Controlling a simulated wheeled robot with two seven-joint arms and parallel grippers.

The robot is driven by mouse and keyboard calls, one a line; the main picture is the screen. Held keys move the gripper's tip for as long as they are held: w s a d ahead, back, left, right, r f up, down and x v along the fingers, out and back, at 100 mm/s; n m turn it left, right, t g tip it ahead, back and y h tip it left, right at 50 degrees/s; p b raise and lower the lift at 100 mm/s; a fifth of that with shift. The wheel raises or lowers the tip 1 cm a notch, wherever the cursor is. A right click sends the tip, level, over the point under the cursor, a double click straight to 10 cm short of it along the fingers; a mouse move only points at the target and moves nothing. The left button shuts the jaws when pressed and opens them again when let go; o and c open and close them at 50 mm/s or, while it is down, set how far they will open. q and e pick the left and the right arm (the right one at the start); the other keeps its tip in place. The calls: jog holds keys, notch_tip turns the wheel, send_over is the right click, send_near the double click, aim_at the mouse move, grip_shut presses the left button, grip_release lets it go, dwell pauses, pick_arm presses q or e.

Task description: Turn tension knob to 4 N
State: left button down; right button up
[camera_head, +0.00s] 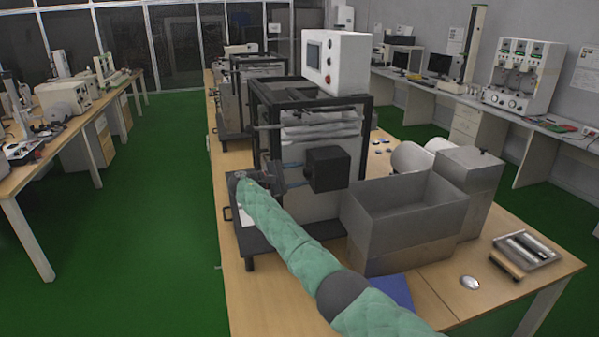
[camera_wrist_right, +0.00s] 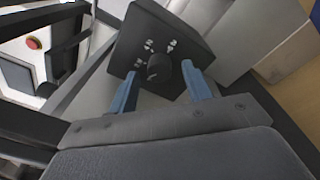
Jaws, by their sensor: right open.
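The tension knob (camera_wrist_right: 158,68) is a small dark round knob on the face of a black box (camera_wrist_right: 185,40), with small white markings beside it. The box also shows in the head view (camera_head: 328,168), on the front of the framed test machine; the knob's face is hidden there. My right gripper (camera_wrist_right: 160,72) is open, its two blue fingers on either side of the knob in the wrist view. I cannot tell whether they touch it. In the head view my right gripper (camera_head: 300,172) reaches the box from the left. My left gripper is not in view.
The machine has a black frame (camera_head: 257,120) and a white control panel (camera_head: 337,62) with a red button. A grey open bin (camera_head: 405,215) stands right of the box, close to my arm. A metal tray (camera_head: 527,250) and a silver mouse-like object (camera_head: 469,282) lie on the wooden table (camera_head: 450,290).

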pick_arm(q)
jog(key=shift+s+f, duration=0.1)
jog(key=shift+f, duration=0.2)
pick_arm(e)
jog(key=shift+w+d, duration=0.1)
jog(key=shift+d, duration=0.2)
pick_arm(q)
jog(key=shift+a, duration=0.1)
pick_arm(e)
jog(key=c, duration=1)
jog(key=shift+o, duration=0.2)
jog(key=shift+f, duration=0.1)
